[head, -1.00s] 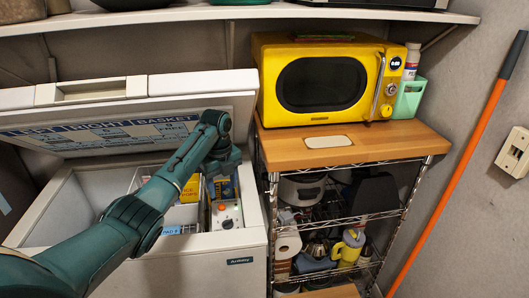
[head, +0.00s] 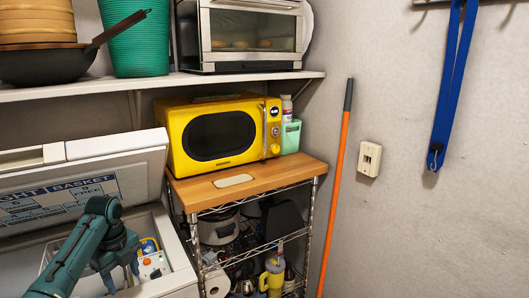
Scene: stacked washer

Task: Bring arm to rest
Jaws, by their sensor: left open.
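My left arm comes in from the lower left, and its dark teal gripper (head: 128,264) points down over the open chest freezer (head: 178,262). The gripper is open. I see nothing held, though its fingertips are hard to make out against the freezer contents. A white box with an orange-red knob (head: 152,265) lies in the freezer just right of the gripper; I cannot tell whether they touch. The freezer lid (head: 128,165) is raised, with a printed label on its inner face. My right gripper is not in view.
A yellow microwave (head: 218,135) stands on a wooden-topped wire rack (head: 285,172) right of the freezer. A shelf (head: 110,88) above holds a pan, a green basket and a toaster oven (head: 250,35). An orange pole (head: 336,200) leans on the wall.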

